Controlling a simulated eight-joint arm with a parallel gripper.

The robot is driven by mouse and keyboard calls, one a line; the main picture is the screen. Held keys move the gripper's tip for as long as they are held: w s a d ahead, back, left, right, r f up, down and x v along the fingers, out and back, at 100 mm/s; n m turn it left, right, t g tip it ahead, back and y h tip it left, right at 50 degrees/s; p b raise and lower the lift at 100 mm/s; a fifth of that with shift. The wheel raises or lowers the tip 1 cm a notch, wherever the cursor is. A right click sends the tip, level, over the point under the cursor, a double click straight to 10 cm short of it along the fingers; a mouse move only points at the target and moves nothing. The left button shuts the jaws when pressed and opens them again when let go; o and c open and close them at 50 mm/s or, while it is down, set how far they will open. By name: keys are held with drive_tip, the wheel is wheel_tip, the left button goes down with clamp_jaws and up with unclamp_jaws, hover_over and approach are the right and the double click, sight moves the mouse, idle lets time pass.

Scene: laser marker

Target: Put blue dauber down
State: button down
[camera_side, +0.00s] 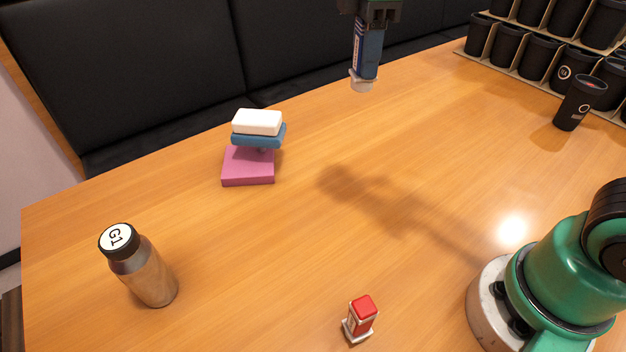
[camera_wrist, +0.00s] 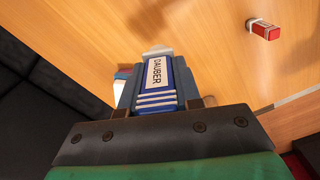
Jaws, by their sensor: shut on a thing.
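The blue dauber (camera_side: 367,55) has a blue body, a white label and a white tip. My gripper (camera_side: 370,14) is shut on its upper part and holds it high above the wooden table, tip down. In the wrist view the dauber (camera_wrist: 156,85) shows its "DAUBER" label and white stripes between the fingers (camera_wrist: 158,100). The tip is clear of the table.
A pink block (camera_side: 248,168), a blue piece (camera_side: 258,140) and a white block (camera_side: 256,122) form a stack at centre left. A G1 bottle (camera_side: 143,272) stands at left, a red stamp (camera_side: 361,318) at front. Black cups (camera_side: 540,56) fill the rack at back right; one cup (camera_side: 579,103) stands before it. The middle table (camera_side: 300,250) is clear.

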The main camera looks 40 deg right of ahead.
drive_tip(key=s+a+n, duration=0.3)
drive_tip(key=a+n, duration=0.2)
drive_tip(key=a, duration=0.9)
drive_tip(key=f, duration=1.6)
drive_tip(key=shift+s, duration=0.2)
drive_tip(key=shift+f, duration=2.1)
drive_tip(key=shift+f, duration=0.15)
drive_tip(key=c, duration=0.6)
unclamp_jaws()
